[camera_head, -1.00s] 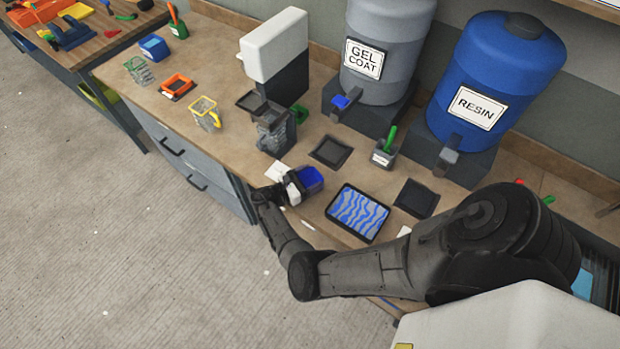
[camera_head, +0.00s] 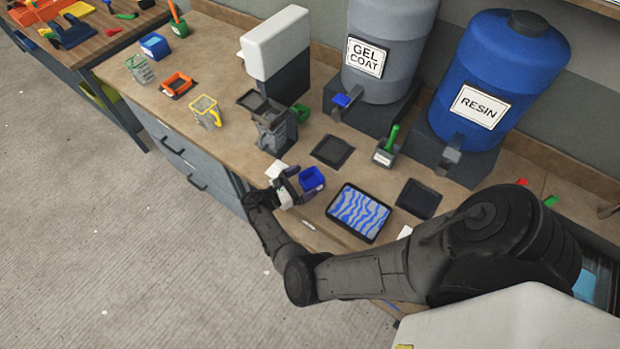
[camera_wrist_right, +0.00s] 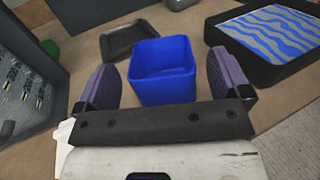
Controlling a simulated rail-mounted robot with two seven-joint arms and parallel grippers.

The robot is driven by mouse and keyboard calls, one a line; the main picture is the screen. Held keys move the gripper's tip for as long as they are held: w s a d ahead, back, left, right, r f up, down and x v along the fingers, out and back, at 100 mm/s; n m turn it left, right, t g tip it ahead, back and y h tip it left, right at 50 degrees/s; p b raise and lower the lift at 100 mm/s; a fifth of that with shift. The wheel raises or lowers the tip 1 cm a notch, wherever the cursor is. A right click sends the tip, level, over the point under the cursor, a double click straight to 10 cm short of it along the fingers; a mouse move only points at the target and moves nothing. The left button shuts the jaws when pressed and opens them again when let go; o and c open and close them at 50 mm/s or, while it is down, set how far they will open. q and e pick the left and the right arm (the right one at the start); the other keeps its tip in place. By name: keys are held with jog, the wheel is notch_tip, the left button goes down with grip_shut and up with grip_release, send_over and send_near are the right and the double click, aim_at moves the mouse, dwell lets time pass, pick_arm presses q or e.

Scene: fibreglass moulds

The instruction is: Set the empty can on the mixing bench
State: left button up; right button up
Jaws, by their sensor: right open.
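The empty can is a blue, square, open-topped container (camera_head: 312,178) standing upright on the mixing bench (camera_head: 228,148), near its front edge. In the right wrist view the can (camera_wrist_right: 163,75) shows a bare blue inside. My right gripper (camera_head: 303,183) is low over the bench at the can. In the right wrist view its two dark fingers (camera_wrist_right: 164,77) are spread wide, one on each side of the can, with a gap to each wall. My left gripper is not in view.
A tablet with blue waves (camera_head: 358,212) lies right of the can. Dark flat pads (camera_head: 332,151) lie behind. A grey device (camera_head: 274,128) stands to the left. The gel coat drum (camera_head: 388,50) and resin drum (camera_head: 505,70) stand at the back.

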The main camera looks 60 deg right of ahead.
jog(key=b+v, duration=0.2)
jog(key=v, duration=0.6)
jog(key=shift+w+a, duration=0.25)
jog(key=shift+a, duration=0.1)
